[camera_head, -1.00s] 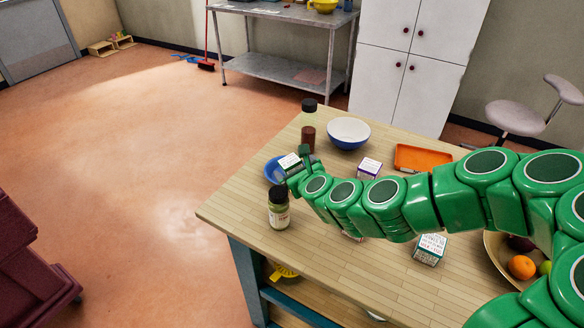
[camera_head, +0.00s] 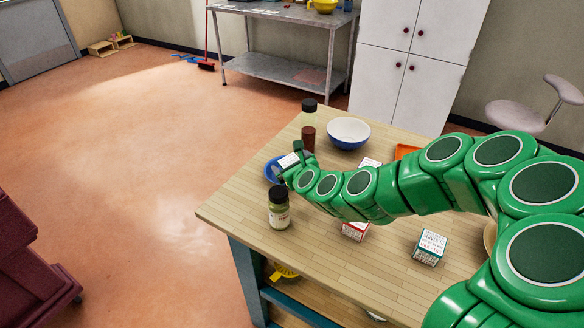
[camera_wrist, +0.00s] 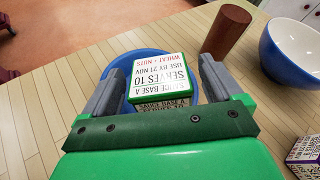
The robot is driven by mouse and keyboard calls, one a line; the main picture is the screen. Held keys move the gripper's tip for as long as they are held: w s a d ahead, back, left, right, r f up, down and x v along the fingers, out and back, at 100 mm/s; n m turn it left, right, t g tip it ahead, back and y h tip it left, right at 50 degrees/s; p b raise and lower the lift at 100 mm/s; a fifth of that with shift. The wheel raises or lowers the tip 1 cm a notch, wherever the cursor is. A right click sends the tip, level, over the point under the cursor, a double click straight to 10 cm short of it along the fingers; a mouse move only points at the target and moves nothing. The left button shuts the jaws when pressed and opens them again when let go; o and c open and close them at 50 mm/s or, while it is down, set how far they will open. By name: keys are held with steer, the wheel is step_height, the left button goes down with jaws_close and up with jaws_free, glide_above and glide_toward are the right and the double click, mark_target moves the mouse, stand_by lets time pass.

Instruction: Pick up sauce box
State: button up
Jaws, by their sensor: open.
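The sauce box (camera_wrist: 158,72) is a white-topped carton with a green edge, printed "SAUCE BASE A" and "SERVES 10". In the wrist view it lies between the two grey fingers of my gripper (camera_wrist: 161,82), with a visible gap on each side. The fingers are open. The box appears to be in or over a blue dish (camera_wrist: 118,64), but its underside is hidden. In the head view the white top of the box (camera_head: 288,160) shows at the end of my green arm, over the blue dish (camera_head: 269,170).
A dark-lidded jar (camera_head: 279,210) stands nearest the table's left corner. A brown bottle (camera_head: 308,137) and a blue-white bowl (camera_head: 348,131) stand behind. Other cartons, one red-white (camera_head: 355,231) and one green-white (camera_head: 430,247), stand in front of my arm. The front-left tabletop is clear.

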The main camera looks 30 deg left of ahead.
mark_target(289, 158)
steer(key=shift+x, duration=1.2)
steer(key=shift+c, duration=0.3)
steer(key=c, duration=1.2)
steer(key=shift+r, duration=5)
